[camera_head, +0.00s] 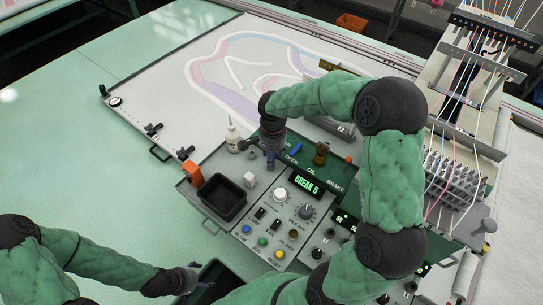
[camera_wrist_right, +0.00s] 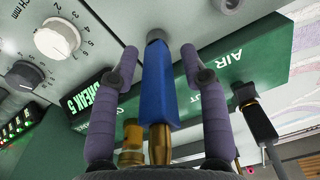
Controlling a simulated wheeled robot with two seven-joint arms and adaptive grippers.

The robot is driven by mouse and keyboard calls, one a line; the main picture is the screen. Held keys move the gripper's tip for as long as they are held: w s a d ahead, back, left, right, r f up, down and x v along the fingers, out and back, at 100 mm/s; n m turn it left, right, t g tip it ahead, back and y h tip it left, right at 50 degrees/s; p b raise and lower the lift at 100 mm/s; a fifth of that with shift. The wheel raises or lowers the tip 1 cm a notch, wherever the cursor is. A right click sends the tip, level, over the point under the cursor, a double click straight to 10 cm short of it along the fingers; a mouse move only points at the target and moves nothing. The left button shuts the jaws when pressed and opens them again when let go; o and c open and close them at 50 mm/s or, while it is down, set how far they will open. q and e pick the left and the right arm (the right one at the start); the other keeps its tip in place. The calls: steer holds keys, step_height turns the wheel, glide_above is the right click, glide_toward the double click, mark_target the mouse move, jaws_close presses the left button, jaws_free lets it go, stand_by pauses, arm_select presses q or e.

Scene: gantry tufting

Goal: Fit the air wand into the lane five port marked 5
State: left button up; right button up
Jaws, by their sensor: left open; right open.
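A blue piece with a brass end, which looks like the air wand (camera_wrist_right: 156,85), stands at the green tool strip (camera_wrist_right: 200,95) marked AIR. It also shows in the head view (camera_head: 296,150). In the right wrist view it appears between the two purple fingers of my right gripper (camera_wrist_right: 158,66), which is open with gaps on both sides. In the head view my right gripper (camera_head: 270,155) is over the strip, left of the blue piece. My left gripper (camera_head: 190,281) is open and empty at the bottom edge. I cannot make out a port marked 5.
The console (camera_head: 262,228) has knobs, buttons and a display (camera_head: 305,184) reading BREAK 5. A black bin (camera_head: 224,200), an orange block (camera_head: 194,174) and a white bottle (camera_head: 232,136) are nearby. A threaded metal block (camera_head: 455,182) stands right, partly behind my right arm.

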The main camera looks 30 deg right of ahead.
steer(key=shift+s+a+f+g, duration=0.15)
steer(key=shift+s+f, duration=0.25)
steer(key=shift+f, duration=0.15)
steer(key=shift+s+a+f+g, duration=0.15)
steer(key=shift+s+f, duration=0.2)
steer(key=shift+f, duration=0.15)
steer(key=c, duration=0.6)
steer(key=shift+s, duration=0.1)
jaws_close()
steer(key=shift+c, duration=1.1)
jaws_free()
jaws_close()
steer(key=shift+w+d+r+p, duration=0.1)
steer(key=shift+w+r+p, duration=0.2)
steer(key=shift+r, duration=0.2)
steer(key=shift+w+r+p, duration=0.15)
steer(key=shift+r+p, duration=0.15)
steer(key=shift+r, duration=0.15)
steer(key=shift+w+r, duration=0.1)
steer(key=shift+r, duration=0.15)
steer(key=shift+r+p, duration=0.55)
steer(key=shift+r, duration=0.4)
